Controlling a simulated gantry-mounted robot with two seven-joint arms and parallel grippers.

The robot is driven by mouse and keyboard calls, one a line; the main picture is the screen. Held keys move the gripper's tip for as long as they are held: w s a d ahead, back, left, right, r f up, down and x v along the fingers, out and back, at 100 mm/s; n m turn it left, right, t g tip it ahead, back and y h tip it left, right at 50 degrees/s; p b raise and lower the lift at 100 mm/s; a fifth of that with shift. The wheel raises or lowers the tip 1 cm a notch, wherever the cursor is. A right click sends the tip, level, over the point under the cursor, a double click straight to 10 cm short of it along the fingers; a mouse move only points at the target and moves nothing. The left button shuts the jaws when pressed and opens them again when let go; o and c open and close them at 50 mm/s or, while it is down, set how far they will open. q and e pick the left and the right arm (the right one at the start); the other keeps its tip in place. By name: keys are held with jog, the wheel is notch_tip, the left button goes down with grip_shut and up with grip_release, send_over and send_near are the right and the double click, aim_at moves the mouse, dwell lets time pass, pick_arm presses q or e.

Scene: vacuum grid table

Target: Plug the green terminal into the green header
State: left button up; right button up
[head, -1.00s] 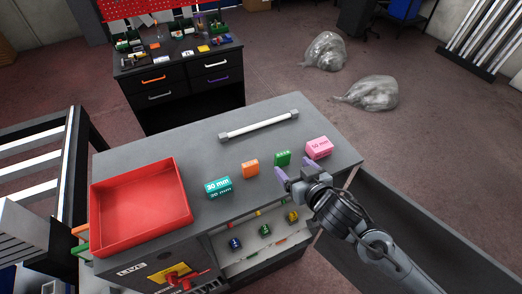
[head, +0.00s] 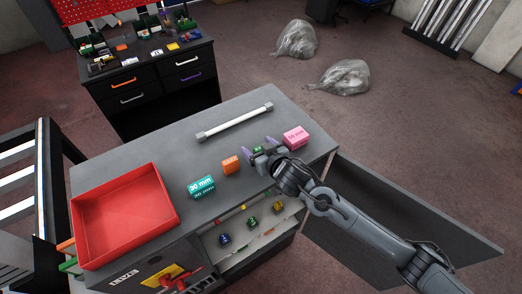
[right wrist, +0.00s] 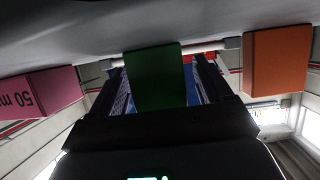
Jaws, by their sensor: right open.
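A small green block (head: 257,149) stands on the grey table top between an orange block and a pink block. My right gripper (head: 258,147) is open, with its purple fingers on either side of the green block and partly hiding it. In the right wrist view the green block (right wrist: 153,78) is centred between the fingers; I cannot tell whether they touch it. A small green piece (head: 251,222) sits in the open drawer below, between a blue and a yellow one. I cannot tell which green part is terminal or header. My left gripper is not in view.
The orange block (head: 231,165), pink block (head: 296,138) and teal 30 mm block (head: 201,187) stand near the green block. A white bar (head: 236,122) lies behind. A red tray (head: 127,205) is at the left. The table between tray and bar is clear.

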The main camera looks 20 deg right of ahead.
jog(key=shift+w, duration=0.1)
jog(key=c, duration=1)
jog(key=shift+c, duration=0.2)
